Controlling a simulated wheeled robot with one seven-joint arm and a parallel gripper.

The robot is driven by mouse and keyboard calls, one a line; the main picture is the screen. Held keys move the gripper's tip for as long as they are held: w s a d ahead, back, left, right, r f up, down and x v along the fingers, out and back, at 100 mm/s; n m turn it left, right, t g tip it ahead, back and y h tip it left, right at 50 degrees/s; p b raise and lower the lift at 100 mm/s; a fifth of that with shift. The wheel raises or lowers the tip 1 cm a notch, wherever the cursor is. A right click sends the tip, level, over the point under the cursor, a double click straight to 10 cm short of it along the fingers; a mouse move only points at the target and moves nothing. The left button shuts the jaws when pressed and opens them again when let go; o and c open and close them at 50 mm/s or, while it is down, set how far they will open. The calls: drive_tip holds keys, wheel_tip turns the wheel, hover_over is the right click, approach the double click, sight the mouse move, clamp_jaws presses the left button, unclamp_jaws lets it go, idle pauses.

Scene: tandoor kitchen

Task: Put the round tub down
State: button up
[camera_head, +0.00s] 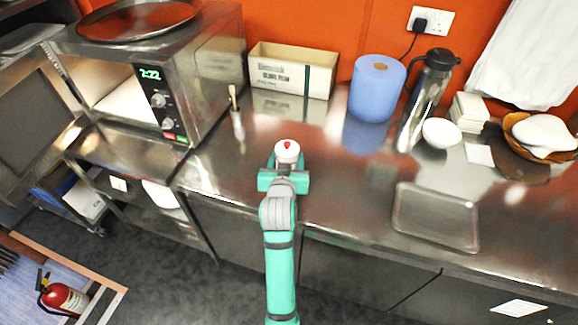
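The round tub (287,150) is small and white with a red mark on its top. It shows at the far end of my gripper (286,164), over the steel counter (335,205). My gripper's teal fingers flank the tub and appear shut on it. The tub's lower part is hidden behind my gripper, so I cannot tell whether its base touches the counter.
A microwave (158,98) stands left, with a brush in a holder (237,125) beside it. A carton (292,85), blue roll (377,90), steel flask (425,95) and white bowl (441,132) stand behind. A tray (437,243) lies right. Counter around my gripper is clear.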

drive_tip(key=shift+w+d+f, duration=0.1)
drive_tip(key=shift+d+f, duration=0.05)
drive_tip(key=shift+f, duration=0.8)
drive_tip(key=shift+w+d+f, duration=0.1)
drive_tip(key=shift+d+f, duration=0.05)
drive_tip(key=shift+f, duration=0.75)
drive_tip(key=shift+f, duration=0.1)
drive_tip(key=o, duration=1.3)
drive_tip(key=shift+f, duration=0.1)
drive_tip(key=shift+c, duration=0.2)
drive_tip(key=v, duration=1.2)
drive_tip(key=shift+r, duration=0.2)
